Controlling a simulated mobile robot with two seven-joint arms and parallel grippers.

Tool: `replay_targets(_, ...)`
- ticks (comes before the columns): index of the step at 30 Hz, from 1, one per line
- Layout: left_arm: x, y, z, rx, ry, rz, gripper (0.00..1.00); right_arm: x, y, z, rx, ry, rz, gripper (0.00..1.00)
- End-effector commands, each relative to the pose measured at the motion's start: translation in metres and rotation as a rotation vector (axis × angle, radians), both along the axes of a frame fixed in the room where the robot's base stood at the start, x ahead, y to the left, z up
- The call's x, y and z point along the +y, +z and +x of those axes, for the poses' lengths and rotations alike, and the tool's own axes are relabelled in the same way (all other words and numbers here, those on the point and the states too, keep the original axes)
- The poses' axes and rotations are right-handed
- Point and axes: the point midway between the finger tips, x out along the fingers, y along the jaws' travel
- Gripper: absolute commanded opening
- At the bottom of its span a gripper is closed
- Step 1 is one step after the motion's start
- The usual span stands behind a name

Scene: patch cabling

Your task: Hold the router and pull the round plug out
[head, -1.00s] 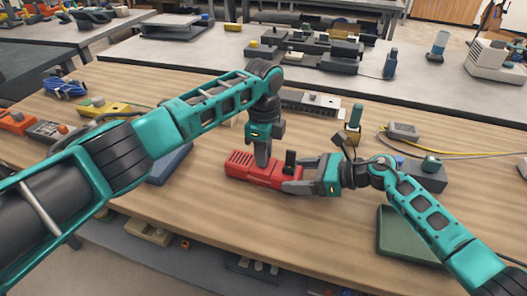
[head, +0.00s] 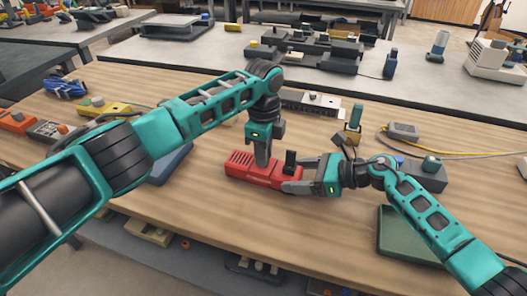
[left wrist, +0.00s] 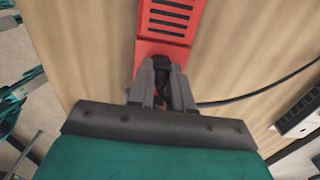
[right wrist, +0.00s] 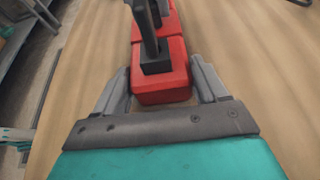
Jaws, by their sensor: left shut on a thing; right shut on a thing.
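The red router (head: 240,165), a long slim box with dark slots at its left end, lies on the wooden bench. My right gripper (head: 290,187) is shut on its right end; the right wrist view shows a finger on each side of the red body (right wrist: 160,93). A black upright piece (head: 291,158) stands on that end. My left gripper (head: 262,163) points down at the router's middle. In the left wrist view its fingers are shut on a dark plug (left wrist: 172,88), mostly hidden between them. Whether the plug is still seated cannot be told.
A black cable (left wrist: 260,94) runs right from the left fingertips in the left wrist view. A green tray (head: 405,238) lies at the bench's front right. A grey box with a yellow cable (head: 402,131) lies behind the right arm. Bare wood lies in front of the router.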

Motion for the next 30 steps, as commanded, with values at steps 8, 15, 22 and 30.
replay_targets(8,-0.0003,-0.0005,-0.0007,0.003,-0.001,0.000,0.00,-0.0018,-0.0090,-0.0031,0.012,0.000,-0.012,0.31)
replay_targets(15,-0.0004,0.0012,-0.0006,0.003,-0.001,0.000,0.00,-0.0020,-0.0089,-0.0030,0.012,0.000,-0.012,0.31)
replay_targets(22,-0.0004,0.0042,-0.0002,0.001,-0.001,-0.001,0.00,-0.0019,-0.0089,-0.0031,0.012,0.000,-0.012,0.31)
replay_targets(30,-0.0002,0.0075,-0.0001,0.000,0.000,-0.001,0.00,-0.0019,-0.0089,-0.0033,0.012,0.001,-0.012,0.31)
